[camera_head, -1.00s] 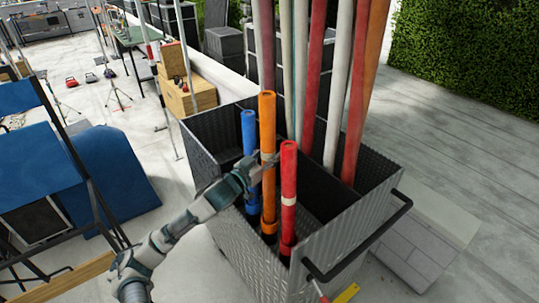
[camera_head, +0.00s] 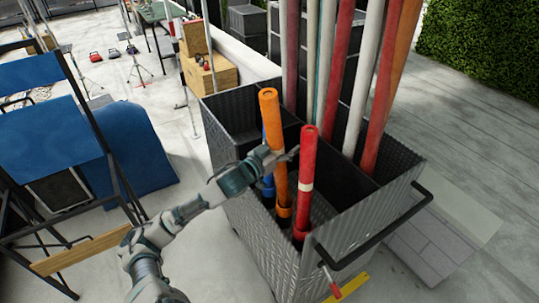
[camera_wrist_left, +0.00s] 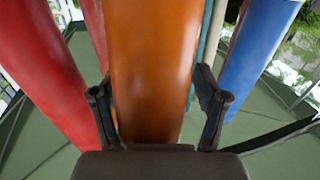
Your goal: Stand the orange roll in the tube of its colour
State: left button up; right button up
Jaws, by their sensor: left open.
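The orange roll (camera_head: 277,135) stands in the metal bin, its top leaning left, away from the red roll. Its lower end meets an orange tube (camera_head: 284,212); how deep it sits I cannot tell. My left gripper (camera_head: 284,153) is at the roll's upper half. In the left wrist view the orange roll (camera_wrist_left: 153,70) is between my two open fingers (camera_wrist_left: 160,108); I cannot tell if they touch it. My right gripper is not in view.
A red roll (camera_head: 306,170) stands close on the right. A blue roll (camera_head: 267,187) is mostly hidden behind the orange one and my gripper. The bin (camera_head: 265,240) has ribbed walls and a black handle (camera_head: 375,237). Tall poles (camera_head: 330,75) fill its back part.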

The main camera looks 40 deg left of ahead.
pick_arm(q)
jog(key=s+a, duration=0.2)
jog(key=s, duration=0.6)
jog(key=s+d+f+n+g+y, duration=0.1)
jog(key=s+f+g, duration=0.25)
jog(key=f, duration=0.85)
jog(key=s+d+f+g+y, duration=0.1)
jog(key=s+f+g+y, duration=0.2)
jog(key=f, duration=0.9)
jog(key=s+d+f+m+g+h, duration=0.2)
jog(key=s+d+f+g, duration=0.6)
jog(key=s+d+f, duration=0.9)
jog(key=s+a+f+g, duration=0.1)
jog(key=s+f, duration=0.1)
jog(key=f, duration=1.1)
jog(key=s+a+f, duration=0.1)
jog(key=s+f, duration=0.1)
jog(key=f, duration=1)
jog(key=s+a+f+g, duration=0.1)
jog(key=s+a+f, duration=0.2)
jog(key=s+f, duration=1.3)
jog(key=shift+s+f, duration=0.25)
jog(key=shift+s, duration=0.8)
